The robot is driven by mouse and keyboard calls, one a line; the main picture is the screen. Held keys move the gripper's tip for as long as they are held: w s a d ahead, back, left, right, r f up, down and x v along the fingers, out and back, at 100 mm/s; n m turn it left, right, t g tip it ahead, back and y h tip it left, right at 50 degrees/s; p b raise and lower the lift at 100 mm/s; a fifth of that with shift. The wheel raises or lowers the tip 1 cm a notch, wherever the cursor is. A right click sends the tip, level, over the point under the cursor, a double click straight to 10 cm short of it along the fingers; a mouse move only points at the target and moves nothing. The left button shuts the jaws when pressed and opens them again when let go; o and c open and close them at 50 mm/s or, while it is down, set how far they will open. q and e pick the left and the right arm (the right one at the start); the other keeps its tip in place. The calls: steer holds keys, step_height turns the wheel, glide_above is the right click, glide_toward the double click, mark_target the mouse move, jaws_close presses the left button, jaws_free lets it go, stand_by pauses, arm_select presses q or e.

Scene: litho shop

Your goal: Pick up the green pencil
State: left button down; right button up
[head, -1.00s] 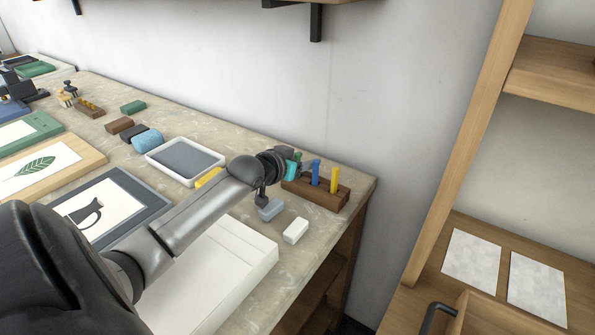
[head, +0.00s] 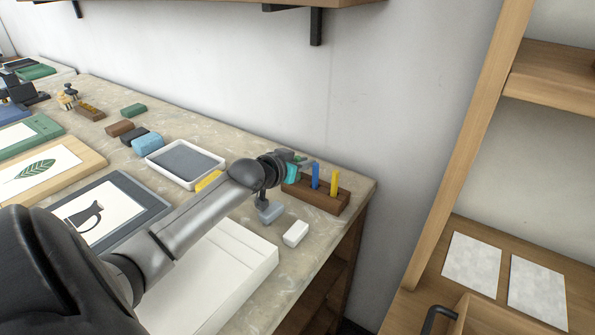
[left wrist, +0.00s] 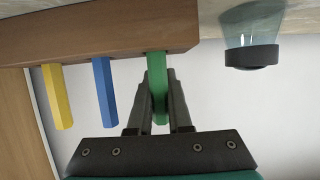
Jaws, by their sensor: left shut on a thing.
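The green pencil (left wrist: 159,95) stands in a brown wooden block (left wrist: 120,38), at the end of a row with a blue pencil (left wrist: 104,90) and a yellow pencil (left wrist: 57,95). My left gripper (left wrist: 160,77) is shut on the green pencil, one finger on each side, close to the block. The pencil's end still meets the block. In the head view my left gripper (head: 299,160) is at the left end of the block (head: 317,195), and the green pencil is mostly hidden there. My right gripper is not in view.
The wall is close behind, and the bench edge is to the right.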

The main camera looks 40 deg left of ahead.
arm_select(q)
step_height(320, 180, up, 20)
steer(key=p, duration=0.5)
steer(key=shift+p, duration=0.35)
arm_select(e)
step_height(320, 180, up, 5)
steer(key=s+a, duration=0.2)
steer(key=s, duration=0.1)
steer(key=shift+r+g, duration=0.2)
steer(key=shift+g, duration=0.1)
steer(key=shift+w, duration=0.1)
